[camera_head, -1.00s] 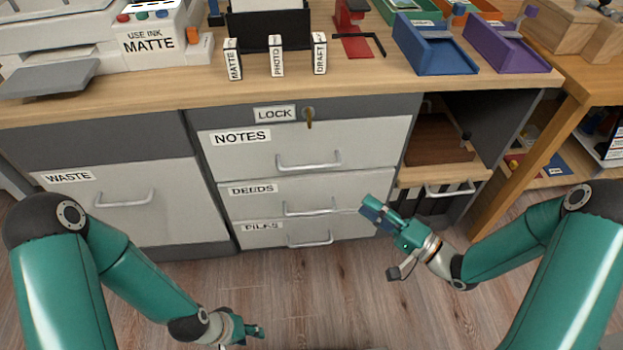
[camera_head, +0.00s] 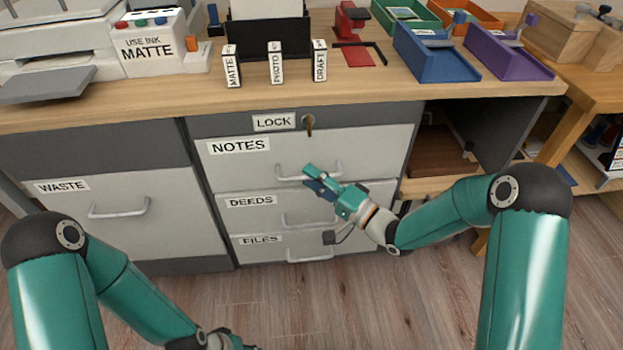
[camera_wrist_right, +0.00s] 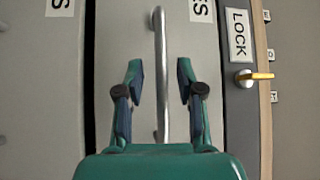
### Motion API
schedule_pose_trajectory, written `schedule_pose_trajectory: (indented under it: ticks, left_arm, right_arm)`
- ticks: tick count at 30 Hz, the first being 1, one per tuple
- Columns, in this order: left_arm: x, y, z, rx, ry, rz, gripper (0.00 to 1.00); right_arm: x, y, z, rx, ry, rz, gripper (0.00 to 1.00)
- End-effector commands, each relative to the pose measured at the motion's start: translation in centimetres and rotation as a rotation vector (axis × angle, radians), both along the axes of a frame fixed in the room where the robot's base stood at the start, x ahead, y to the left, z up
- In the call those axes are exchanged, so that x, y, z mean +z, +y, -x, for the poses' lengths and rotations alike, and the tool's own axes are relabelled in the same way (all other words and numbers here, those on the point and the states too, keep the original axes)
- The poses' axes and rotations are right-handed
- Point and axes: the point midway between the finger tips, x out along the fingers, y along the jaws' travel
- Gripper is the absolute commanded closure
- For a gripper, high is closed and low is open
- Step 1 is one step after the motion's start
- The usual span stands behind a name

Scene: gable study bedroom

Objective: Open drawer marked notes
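The drawer marked NOTES (camera_head: 240,165) is shut, the top one of three in the middle of the desk. Its bar handle (camera_head: 290,178) is partly covered by my right gripper (camera_head: 313,178). In the right wrist view the handle (camera_wrist_right: 160,40) runs up the picture between the spread fingers of my right gripper (camera_wrist_right: 160,68), with gaps on both sides; I cannot tell how far the fingers reach around it. A key (camera_head: 309,122) sits in the lock above, next to the LOCK label (camera_head: 275,121). My left gripper (camera_head: 232,343) is cut off at the bottom edge.
The DEEDS drawer (camera_head: 240,215) and FILES drawer (camera_head: 255,252) are below, both shut. A WASTE front (camera_head: 160,220) is on the left. An open compartment (camera_head: 490,135) is on the right. Label blocks and trays stand on the desktop (camera_head: 150,95).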

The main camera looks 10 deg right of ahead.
Motion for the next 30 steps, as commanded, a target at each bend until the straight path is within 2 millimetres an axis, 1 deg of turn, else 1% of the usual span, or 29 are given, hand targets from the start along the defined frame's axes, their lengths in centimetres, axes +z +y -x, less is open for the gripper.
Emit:
schedule_pose_trajectory:
  ticks: [4,11,12,14,18,19,30]
  left_arm:
    - [-0.16,-0.01,0.01,0.0,0.0,0.0,0.6]
    - [-0.15,-0.01,0.01,0.0,0.0,0.0,0.6]
    - [-0.15,-0.01,0.0,0.0,0.0,0.0,0.6]
    - [-0.15,-0.01,0.0,0.0,0.0,0.0,0.6]
    - [-0.15,0.0,0.0,0.0,0.0,0.0,0.6]
    - [-0.15,0.0,0.01,0.0,0.0,0.0,0.6]
    - [-0.16,0.0,0.0,0.0,0.0,0.0,0.6]
  right_arm:
    - [0.08,0.54,-0.49,0.0,0.001,0.001,0.63]
    - [0.11,0.57,-0.55,0.0,0.001,0.0,0.63]
    - [0.11,0.57,-0.54,0.0,0.001,0.0,0.64]
    - [0.11,0.56,-0.53,0.0,0.001,0.0,0.74]
    - [0.1,0.55,-0.53,0.0,0.001,0.0,0.98]
    - [0.1,0.55,-0.53,0.0,0.001,0.0,1.0]
    - [-0.03,0.53,-0.5,0.0,0.004,0.001,1.0]
